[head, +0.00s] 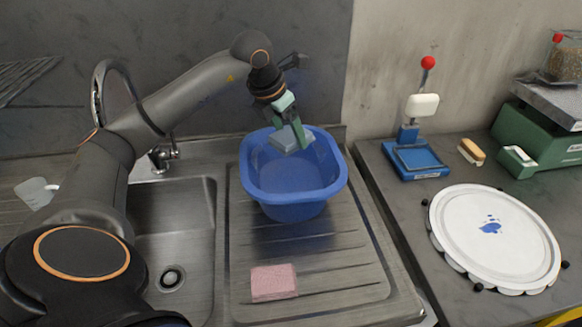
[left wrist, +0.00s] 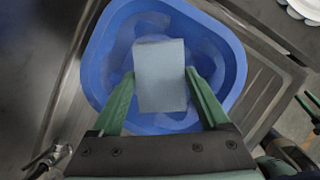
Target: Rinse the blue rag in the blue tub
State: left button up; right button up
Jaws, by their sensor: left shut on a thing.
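My left gripper (head: 288,124) is shut on the blue rag (head: 290,138), a pale grey-blue folded pad. It holds the rag over the open top of the blue tub (head: 334,180), within the rim. In the left wrist view the rag (left wrist: 160,75) sits between the two green fingers (left wrist: 160,82), with the tub (left wrist: 95,65) around it below. Whether the rag touches water cannot be told. The tub stands on the ribbed steel drainboard (head: 340,255). Green and dark parts at the right edge of the left wrist view may be my right gripper (left wrist: 310,105); its jaws are unclear.
A sink basin (head: 200,215) with a tall tap (head: 97,95) lies left of the tub. A pink cloth (head: 273,282) lies on the drainboard in front. On the right counter are a white round lid (head: 500,255), a blue stand (head: 415,160), a small brush (head: 471,151) and a green scale (head: 540,140).

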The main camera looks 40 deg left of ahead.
aim_at(289, 135)
pick_arm(q)
jog(key=shift+r+p, duration=1.75)
jog(key=shift+r, duration=0.35)
jog(key=shift+f, duration=0.1)
